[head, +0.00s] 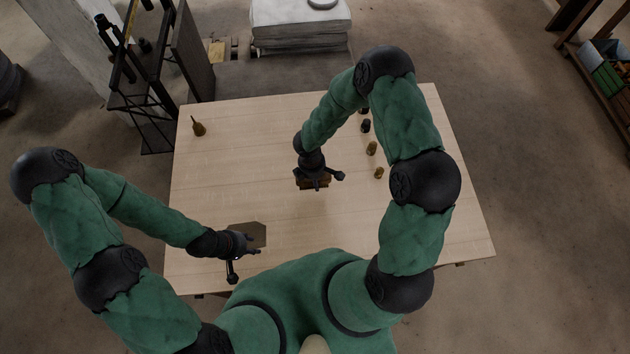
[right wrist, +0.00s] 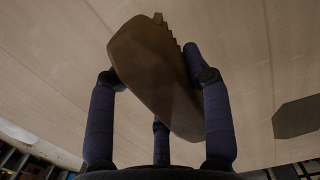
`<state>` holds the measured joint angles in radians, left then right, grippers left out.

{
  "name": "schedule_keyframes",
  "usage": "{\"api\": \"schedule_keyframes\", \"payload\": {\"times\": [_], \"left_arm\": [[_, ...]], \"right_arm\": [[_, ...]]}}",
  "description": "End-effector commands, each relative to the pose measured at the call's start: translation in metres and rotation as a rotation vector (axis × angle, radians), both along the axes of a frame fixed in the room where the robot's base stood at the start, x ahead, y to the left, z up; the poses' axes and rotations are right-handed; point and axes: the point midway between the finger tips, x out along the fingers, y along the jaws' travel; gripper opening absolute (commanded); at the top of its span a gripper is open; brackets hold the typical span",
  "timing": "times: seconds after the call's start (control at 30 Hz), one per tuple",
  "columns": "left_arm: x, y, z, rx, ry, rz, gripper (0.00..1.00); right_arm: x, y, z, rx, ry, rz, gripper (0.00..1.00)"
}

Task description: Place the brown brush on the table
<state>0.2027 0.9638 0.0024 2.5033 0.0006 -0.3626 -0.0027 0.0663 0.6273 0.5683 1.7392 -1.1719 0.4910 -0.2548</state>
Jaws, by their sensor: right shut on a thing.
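The brown brush (right wrist: 158,75) is in my right gripper, seen close up in the right wrist view with its toothed bristle edge at the upper right. Dark fingers press on both sides of it. In the head view my right gripper (head: 318,178) is over the middle of the table (head: 240,170), and part of the brush (head: 314,184) shows beneath the fingers. I cannot tell whether the brush touches the table. My left gripper (head: 240,257) is low over the front left of the table, with its fingers spread and nothing seen between them.
A flat brown hexagonal piece (head: 250,233) lies beside my left gripper. A small brown bottle-like object (head: 198,127) stands at the back left. Several small weights (head: 371,148) stand in a row at the right, near my right arm. The table's left middle is clear.

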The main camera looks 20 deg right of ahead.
Motion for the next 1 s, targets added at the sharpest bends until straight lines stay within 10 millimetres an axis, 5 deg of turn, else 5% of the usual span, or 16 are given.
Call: {"api": "schedule_keyframes", "payload": {"times": [0.2, 0.6, 0.63, 0.7, 1.0], "left_arm": [[0.000, 0.000, -0.003, 0.000, 0.000, 0.000, 0.40], [0.000, 0.000, -0.007, 0.000, 0.000, 0.000, 0.40], [0.000, 0.000, -0.007, 0.000, 0.000, 0.000, 0.40], [0.000, 0.000, -0.006, 0.000, 0.000, 0.000, 0.40], [0.000, 0.000, -0.006, 0.000, 0.000, 0.000, 0.40]], "right_arm": [[0.001, 0.001, -0.024, 0.000, -0.001, 0.001, 0.19], [0.001, 0.001, -0.028, 0.000, -0.001, 0.000, 0.19], [0.001, 0.001, -0.029, 0.000, -0.001, 0.000, 0.53], [0.001, 0.001, -0.028, 0.000, -0.001, 0.000, 0.72], [0.001, 0.001, -0.027, 0.000, -0.001, 0.000, 0.73]]}}
